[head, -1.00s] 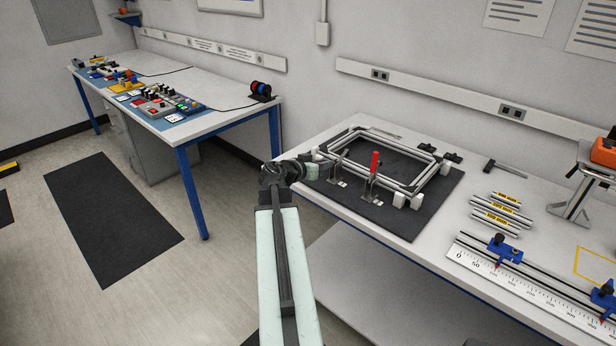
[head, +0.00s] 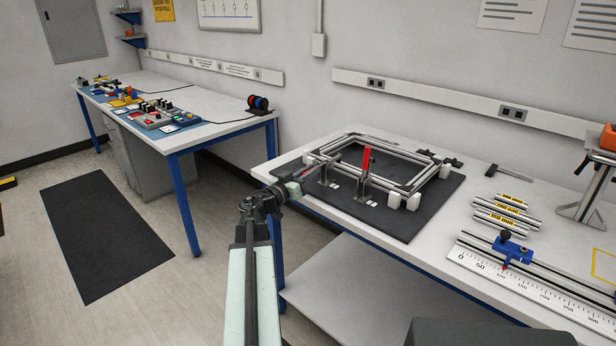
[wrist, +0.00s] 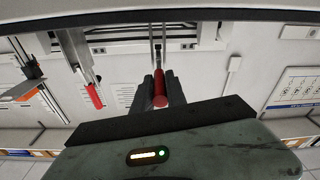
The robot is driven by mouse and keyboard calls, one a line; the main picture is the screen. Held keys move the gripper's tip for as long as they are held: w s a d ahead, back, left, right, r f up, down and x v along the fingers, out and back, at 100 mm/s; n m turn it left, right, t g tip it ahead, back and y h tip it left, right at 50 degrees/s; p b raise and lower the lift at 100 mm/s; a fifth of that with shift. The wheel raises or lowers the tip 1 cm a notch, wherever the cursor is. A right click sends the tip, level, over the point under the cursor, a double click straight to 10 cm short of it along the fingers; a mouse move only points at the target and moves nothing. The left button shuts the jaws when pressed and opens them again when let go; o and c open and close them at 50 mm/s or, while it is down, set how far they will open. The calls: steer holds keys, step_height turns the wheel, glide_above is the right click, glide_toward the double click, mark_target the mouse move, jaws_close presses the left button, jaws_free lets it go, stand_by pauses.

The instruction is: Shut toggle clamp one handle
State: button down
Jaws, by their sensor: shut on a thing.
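Two toggle clamps stand at the near side of an aluminium frame fixture (head: 412,160) on a dark mat. The right clamp (head: 364,188) has its red handle (head: 367,160) upright and free. The left clamp (head: 327,176) has its red handle (head: 303,174) leaning left and low, into my gripper (head: 293,186). In the wrist view my gripper's dark fingers (wrist: 159,82) are shut around this red handle (wrist: 160,97). The other red handle (wrist: 95,96) shows apart to the left there. Number labels at the clamps are too small to read.
The dark mat (head: 425,222) lies on the white bench. Several labelled bars (head: 503,216) and a ruler rail (head: 520,280) lie to the right. Another bench (head: 205,130) stands at the left, with open floor between. Space before the bench's left corner is free.

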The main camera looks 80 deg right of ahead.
steer(key=shift+w+d, duration=0.1)
steer(key=shift+d, duration=0.05)
steer(key=c, duration=1.3)
jaws_free()
steer(key=shift+d, duration=0.1)
steer(key=shift+c, duration=0.2)
steer(key=v, duration=0.8)
steer(key=shift+b, duration=0.4)
